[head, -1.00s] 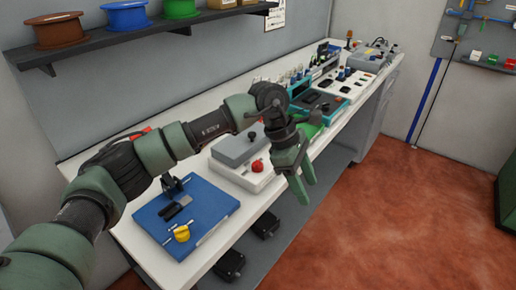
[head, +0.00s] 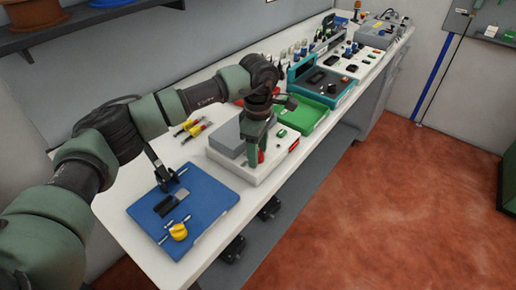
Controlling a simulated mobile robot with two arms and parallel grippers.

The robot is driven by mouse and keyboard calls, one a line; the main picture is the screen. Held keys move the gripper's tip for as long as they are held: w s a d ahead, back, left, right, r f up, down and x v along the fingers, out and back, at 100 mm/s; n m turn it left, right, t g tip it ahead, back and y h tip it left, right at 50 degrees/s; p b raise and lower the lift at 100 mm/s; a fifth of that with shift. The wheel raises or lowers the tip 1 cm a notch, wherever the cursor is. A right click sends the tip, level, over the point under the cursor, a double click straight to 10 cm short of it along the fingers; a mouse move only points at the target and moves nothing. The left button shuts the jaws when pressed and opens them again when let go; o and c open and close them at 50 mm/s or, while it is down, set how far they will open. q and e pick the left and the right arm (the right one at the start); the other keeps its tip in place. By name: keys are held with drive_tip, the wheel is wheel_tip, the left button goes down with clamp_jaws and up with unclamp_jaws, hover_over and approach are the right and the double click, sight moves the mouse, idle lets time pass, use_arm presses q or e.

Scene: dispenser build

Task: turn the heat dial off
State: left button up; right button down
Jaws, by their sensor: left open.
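A white-based device with a grey lid (head: 228,138) stands on the bench near its front edge. Its red dial (head: 261,157) is mostly hidden by my left gripper (head: 256,160). The left gripper points down over the dial with its fingers open; a bit of red shows at the fingertips. I cannot tell whether the fingers touch the dial. The dial's setting cannot be read. My right gripper is not in view.
A blue board (head: 205,205) with a yellow knob (head: 178,231) lies in front. A green tray (head: 305,117) and a teal-framed unit (head: 342,91) stand beyond the device. Yellow-and-red-handled tools (head: 190,129) lie behind. The red floor at right is clear.

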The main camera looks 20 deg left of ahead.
use_arm(q)
drive_tip(key=shift+c, duration=0.6)
drive_tip(key=c, duration=1)
clamp_jaws()
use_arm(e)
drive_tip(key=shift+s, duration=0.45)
